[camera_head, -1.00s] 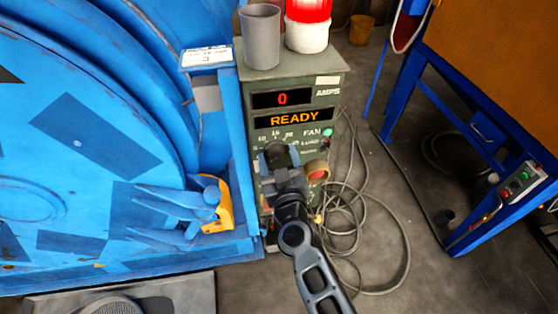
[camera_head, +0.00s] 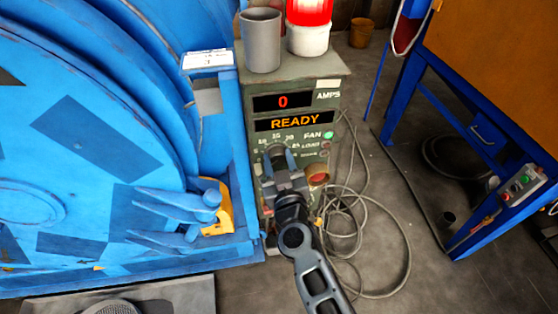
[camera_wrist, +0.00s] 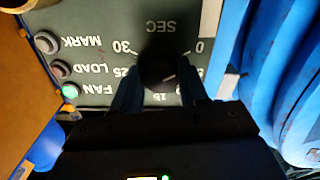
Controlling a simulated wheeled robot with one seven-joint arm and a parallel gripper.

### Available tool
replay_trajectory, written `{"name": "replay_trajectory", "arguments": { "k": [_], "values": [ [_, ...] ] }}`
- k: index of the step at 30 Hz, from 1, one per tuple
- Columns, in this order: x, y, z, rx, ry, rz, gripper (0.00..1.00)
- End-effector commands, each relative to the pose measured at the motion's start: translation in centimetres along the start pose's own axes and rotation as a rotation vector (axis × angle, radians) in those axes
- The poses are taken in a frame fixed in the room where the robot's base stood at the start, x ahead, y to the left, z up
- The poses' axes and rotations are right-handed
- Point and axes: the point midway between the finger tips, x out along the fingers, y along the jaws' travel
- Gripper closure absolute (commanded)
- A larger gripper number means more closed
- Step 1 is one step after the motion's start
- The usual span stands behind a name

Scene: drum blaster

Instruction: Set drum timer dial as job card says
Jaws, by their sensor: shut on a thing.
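The timer dial (camera_wrist: 158,70) is a dark round knob on the green control box (camera_head: 297,86). In the wrist view its scale shows 0, 15, 25 and 30 with SEC above, upside down. My gripper (camera_wrist: 158,88) is shut on the dial, one finger on each side. I cannot make out the dial's pointer. In the head view my gripper (camera_head: 280,160) covers most of the dial. A white card (camera_head: 208,59) sits on the blue post at the left; its small print is unreadable here. The displays read 0 (camera_head: 283,101) and READY (camera_head: 295,121).
The blue drum machine (camera_head: 80,170) stands close at left, with a blue glove-like shape (camera_head: 175,205) and a yellow part beside the box. The FAN light (camera_wrist: 70,91) is green. Cables (camera_head: 365,240) lie on the floor to the right. A grey cup (camera_head: 261,42) and red beacon (camera_head: 308,25) top the box.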

Motion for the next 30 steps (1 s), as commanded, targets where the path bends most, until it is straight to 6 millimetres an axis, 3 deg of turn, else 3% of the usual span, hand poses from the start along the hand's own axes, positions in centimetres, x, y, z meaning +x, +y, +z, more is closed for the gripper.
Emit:
{"name": "replay_trajectory", "arguments": {
  "k": [11,30],
  "values": [
    [-0.01,0.03,-0.07,0.147,0.0,0.0,0.87],
    [0.0,-0.03,-0.03,0.74,-0.001,0.0,0.87]
  ]
}}
